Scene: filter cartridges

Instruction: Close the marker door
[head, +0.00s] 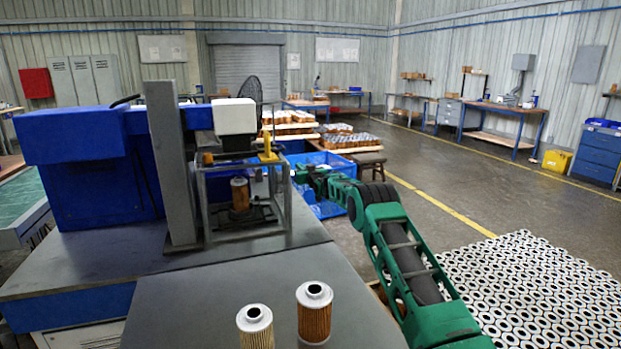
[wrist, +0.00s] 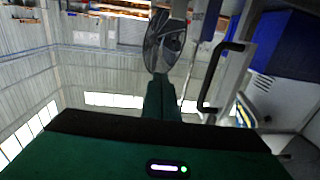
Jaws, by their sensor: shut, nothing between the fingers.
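The marker (head: 235,118) is a white-headed unit over an open metal frame on the dark bench. A brown filter cartridge (head: 240,193) stands upright inside the frame. In the wrist view a black bar handle (wrist: 218,76) sits on a light-coloured frame, which looks like the marker door; I cannot tell how far it is open. My gripper (head: 303,174) is at the right side of the marker, partly hidden in the head view. In the wrist view its green fingers (wrist: 161,92) are together and empty, left of the handle with a visible gap in the picture.
Two filter cartridges (head: 314,310) (head: 255,326) stand on the near bench. A grey post (head: 170,165) and a blue machine (head: 85,165) are left of the marker. A fan (wrist: 165,42) is behind my fingers. Blue crates (head: 325,162) lie beyond my arm. A pallet of filters (head: 530,290) is at right.

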